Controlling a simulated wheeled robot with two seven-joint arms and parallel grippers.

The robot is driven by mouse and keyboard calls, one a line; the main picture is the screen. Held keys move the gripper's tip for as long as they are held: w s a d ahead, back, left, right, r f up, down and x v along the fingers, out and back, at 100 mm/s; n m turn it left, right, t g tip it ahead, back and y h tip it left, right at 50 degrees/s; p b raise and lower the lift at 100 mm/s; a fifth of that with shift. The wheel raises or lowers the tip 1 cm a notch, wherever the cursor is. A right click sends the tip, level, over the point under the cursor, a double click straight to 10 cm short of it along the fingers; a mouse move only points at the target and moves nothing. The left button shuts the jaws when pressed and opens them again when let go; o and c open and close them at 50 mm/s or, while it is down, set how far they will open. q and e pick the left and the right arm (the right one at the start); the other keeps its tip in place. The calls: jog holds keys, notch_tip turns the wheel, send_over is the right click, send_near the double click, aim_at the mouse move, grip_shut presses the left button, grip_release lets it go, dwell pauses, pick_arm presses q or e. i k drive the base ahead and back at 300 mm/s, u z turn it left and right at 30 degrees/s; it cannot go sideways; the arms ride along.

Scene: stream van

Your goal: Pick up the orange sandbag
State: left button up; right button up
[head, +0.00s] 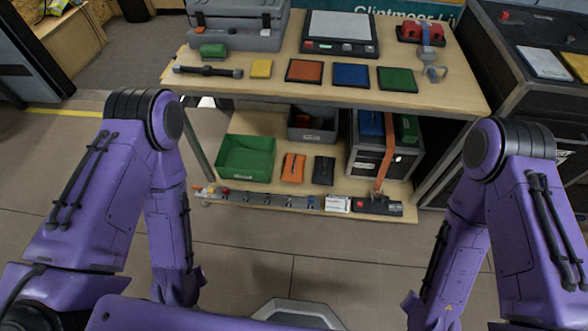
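The orange sandbag (292,168) lies on the lower shelf (232,190) of the wooden table, near its middle. A dark strap or seam runs across it. A black bag of similar shape (323,170) lies just to its right, with a small gap between them. A green tray (245,158) stands to its left. My two purple arms hang down at the left and right, in front of the table and well apart from the sandbag. Neither gripper shows in the head view.
Above is the table top (447,98), with orange, blue and green squares along its front. Behind the bags is a grey bin (312,126); a dark case (371,160) stands to their right. A power strip (275,200) runs along the shelf's front edge. The floor before it is clear.

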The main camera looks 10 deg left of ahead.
aim_at(293, 170)
jog(key=z, duration=0.55)
jog(key=i, duration=1)
jog(key=u, duration=0.1)
